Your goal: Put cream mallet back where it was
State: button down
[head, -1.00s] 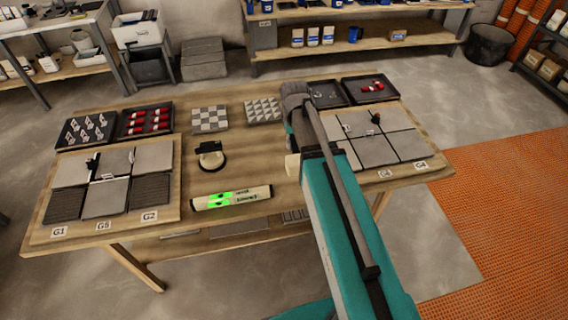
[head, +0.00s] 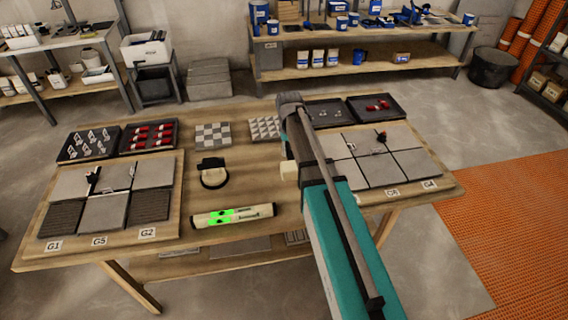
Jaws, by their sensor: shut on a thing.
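A cream block (head: 289,170) sticks out at the left side of my arm, above the table. It may be the head of the cream mallet; the rest is hidden behind the arm. My gripper is hidden by my own arm, so its jaws and what they hold do not show. A black fitting with a dark ring (head: 213,178) lies on the bare wood left of the arm.
The wooden table (head: 255,190) carries a left tile board (head: 172,208) and a right tile board (head: 440,178). A cream level with green vials (head: 232,215) lies near the front edge. Dark trays (head: 148,138) with small parts line the back, beside patterned tile samples (head: 213,134).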

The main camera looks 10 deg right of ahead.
jog(key=shift+w+a+f+b, duration=0.2)
jog(key=shift+w+f+b, duration=1)
jog(key=shift+f, duration=0.15)
jog(key=shift+w+a+f+b, duration=0.15)
jog(key=shift+w+f+b, duration=1.05)
jog(key=shift+f, duration=0.1)
jog(key=shift+w+f+b, duration=0.3)
jog(key=shift+f+b, duration=0.15)
notch_tip(320, 180, down, 3)
jog(key=b, duration=0.3)
jog(key=shift+c, duration=2.4)
grip_release()
jog(key=shift+r, duration=0.15)
